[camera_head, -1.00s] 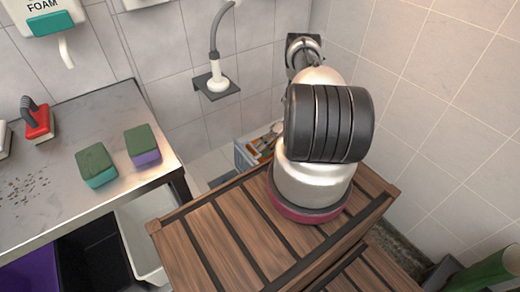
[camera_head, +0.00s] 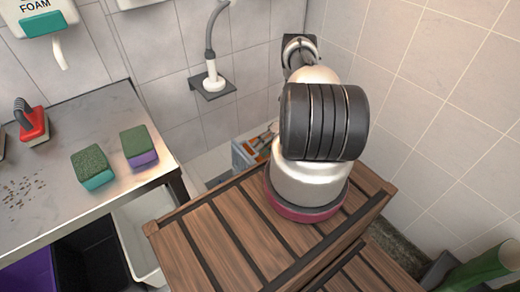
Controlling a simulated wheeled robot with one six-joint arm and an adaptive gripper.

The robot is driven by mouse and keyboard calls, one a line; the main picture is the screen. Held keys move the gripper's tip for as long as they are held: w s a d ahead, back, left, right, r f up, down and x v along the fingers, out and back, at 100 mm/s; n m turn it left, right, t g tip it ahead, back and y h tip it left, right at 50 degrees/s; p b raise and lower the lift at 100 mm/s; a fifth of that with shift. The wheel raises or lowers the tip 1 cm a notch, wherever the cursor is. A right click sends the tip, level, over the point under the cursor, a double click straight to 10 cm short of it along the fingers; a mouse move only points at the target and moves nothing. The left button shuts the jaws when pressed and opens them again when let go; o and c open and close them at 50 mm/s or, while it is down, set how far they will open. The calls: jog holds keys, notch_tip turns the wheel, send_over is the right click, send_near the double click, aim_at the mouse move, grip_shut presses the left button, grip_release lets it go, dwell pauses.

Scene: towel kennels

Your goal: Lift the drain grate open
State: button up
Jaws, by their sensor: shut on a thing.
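My arm (camera_head: 308,180) stands in the right middle of the head view, with a white body, a black ribbed joint and a dark red ring. My gripper cannot be made out; it may be hidden behind the arm. I cannot identify the drain grate. A small dark patch (camera_head: 219,180) shows on the floor between the metal table and the slatted wood, but I cannot tell whether it belongs to the drain.
A metal table (camera_head: 125,108) at left bears two sponges (camera_head: 93,167) and a red-handled brush (camera_head: 32,124). Slatted wooden tops (camera_head: 215,245) fill the front. A grey box (camera_head: 243,156) with orange items sits behind. A shower hose (camera_head: 211,50) hangs on the tiled wall.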

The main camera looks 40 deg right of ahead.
jog(key=v, duration=1.1)
jog(key=shift+d, duration=0.15)
